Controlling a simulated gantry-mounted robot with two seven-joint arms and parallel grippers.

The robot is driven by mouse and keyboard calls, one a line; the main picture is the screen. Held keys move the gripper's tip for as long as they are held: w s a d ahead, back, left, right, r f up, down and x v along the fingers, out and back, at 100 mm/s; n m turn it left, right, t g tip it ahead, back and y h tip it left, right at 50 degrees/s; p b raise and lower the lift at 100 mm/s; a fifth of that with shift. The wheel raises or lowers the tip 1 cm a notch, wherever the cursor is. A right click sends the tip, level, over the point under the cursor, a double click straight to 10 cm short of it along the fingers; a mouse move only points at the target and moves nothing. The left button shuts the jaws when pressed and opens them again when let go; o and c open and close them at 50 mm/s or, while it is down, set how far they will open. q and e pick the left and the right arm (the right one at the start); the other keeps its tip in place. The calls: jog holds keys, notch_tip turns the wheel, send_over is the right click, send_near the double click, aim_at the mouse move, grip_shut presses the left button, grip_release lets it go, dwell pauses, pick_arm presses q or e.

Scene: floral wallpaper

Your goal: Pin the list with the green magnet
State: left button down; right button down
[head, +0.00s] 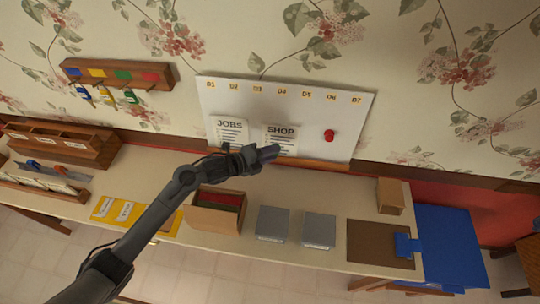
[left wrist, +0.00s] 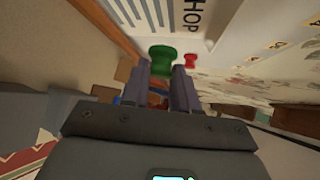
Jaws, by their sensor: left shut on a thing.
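The green magnet (left wrist: 162,54) is between the fingertips of my left gripper (left wrist: 168,80), which is shut on it. In the head view, my left gripper (head: 268,153) is at the lower part of the SHOP list (head: 281,133), covering some of it and hiding the magnet. The SHOP list also shows in the left wrist view (left wrist: 190,22), just beyond the magnet; I cannot tell whether they touch. The JOBS list (head: 230,131) is left of it on the white board (head: 340,108). My right gripper is out of view.
A red magnet (head: 329,135) is on the board right of the SHOP list. A key rack (head: 118,73) hangs at upper left. On the table below are a wooden box (head: 215,218), two grey blocks (head: 272,223) and a brown mat (head: 368,246). A small brown box (head: 391,195) stands at right.

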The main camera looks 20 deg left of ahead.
pick_arm(q)
jog(key=shift+w+a+f+b, duration=0.15)
jog(key=shift+w+b, duration=0.3)
jog(key=shift+w, duration=0.2)
jog(key=shift+w+a+f+b, duration=0.15)
jog(key=shift+w+b, duration=0.3)
jog(key=shift+w, duration=0.15)
jog(key=shift+w+a+f+b, duration=0.15)
jog(key=shift+w+b, duration=0.3)
jog(key=shift+w, duration=0.5)
jog(key=shift+w+a+b, duration=0.1)
jog(key=shift+w+b, duration=0.2)
jog(key=shift+b, duration=0.15)
jog(key=shift+c, duration=1.1)
grip_release()
jog(key=shift+s+a, duration=0.1)
